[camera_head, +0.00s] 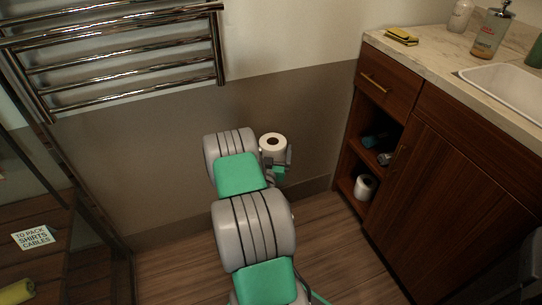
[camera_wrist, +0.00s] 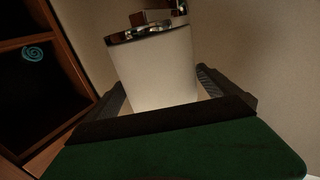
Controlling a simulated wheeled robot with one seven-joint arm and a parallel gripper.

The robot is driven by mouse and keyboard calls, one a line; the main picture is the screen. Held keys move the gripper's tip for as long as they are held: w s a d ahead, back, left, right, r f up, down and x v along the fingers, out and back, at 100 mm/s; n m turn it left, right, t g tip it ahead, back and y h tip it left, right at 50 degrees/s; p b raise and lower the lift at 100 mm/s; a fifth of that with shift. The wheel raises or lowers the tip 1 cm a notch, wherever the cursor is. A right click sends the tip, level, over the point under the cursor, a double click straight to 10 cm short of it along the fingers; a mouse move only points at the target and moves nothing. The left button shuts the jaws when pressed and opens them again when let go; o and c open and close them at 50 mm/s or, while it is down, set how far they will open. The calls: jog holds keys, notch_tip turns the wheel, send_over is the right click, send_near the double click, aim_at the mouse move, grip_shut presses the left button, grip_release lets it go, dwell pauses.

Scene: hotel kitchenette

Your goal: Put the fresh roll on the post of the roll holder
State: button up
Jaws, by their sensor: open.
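A white roll (camera_head: 273,145) stands upright by the wall in the head view, its core hole facing up. The same roll (camera_wrist: 155,72) fills the middle of the wrist view. There, a shiny chrome plate, part of the roll holder (camera_wrist: 146,33), lies against one end of the roll. Whether the post is inside the core is hidden. My gripper (camera_head: 276,159) is open, with one finger on each side of the roll; in the wrist view the fingers (camera_wrist: 163,88) flank it. Firm contact cannot be told.
Another white roll (camera_head: 365,187) sits on the low shelf of the wooden cabinet (camera_head: 390,150) at right. A chrome towel rack (camera_head: 120,65) hangs on the wall at upper left. The counter (camera_head: 440,50) holds a soap bottle (camera_head: 491,35) and a sink. The floor between wall and cabinet is clear.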

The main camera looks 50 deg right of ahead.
jog(key=b+v, duration=0.3)
jog(key=v, duration=0.9)
jog(key=w+a+r+g+y, duration=0.1)
jog(key=w+a+g+y, duration=0.1)
jog(key=w+a+y, duration=0.3)
jog(key=w+a+r+g+y, duration=0.1)
jog(key=a+g+y, duration=0.2)
jog(key=a, duration=0.4)
jog(key=s+a+r+n+g+y, duration=0.1)
jog(key=s+a+r+n+y, duration=0.2)
jog(key=a, duration=0.5)
jog(key=s+a+r+n+y, duration=0.1)
jog(key=s+a+n+y, duration=0.15)
jog(key=a+n, duration=0.45)
jog(key=s+a+r+n+g+y, duration=0.1)
jog(key=s+a+r+n+y, duration=0.2)
jog(key=a, duration=0.7)
notch_tip(320, 180, up, 37)
jog(key=w+t+p, duration=0.1)
jog(key=p, duration=3.4)
jog(key=shift+m+h+p, duration=0.3)
jog(key=shift+h, duration=0.05)
jog(key=shift+d+r, duration=0.1)
jog(key=shift+r, duration=0.05)
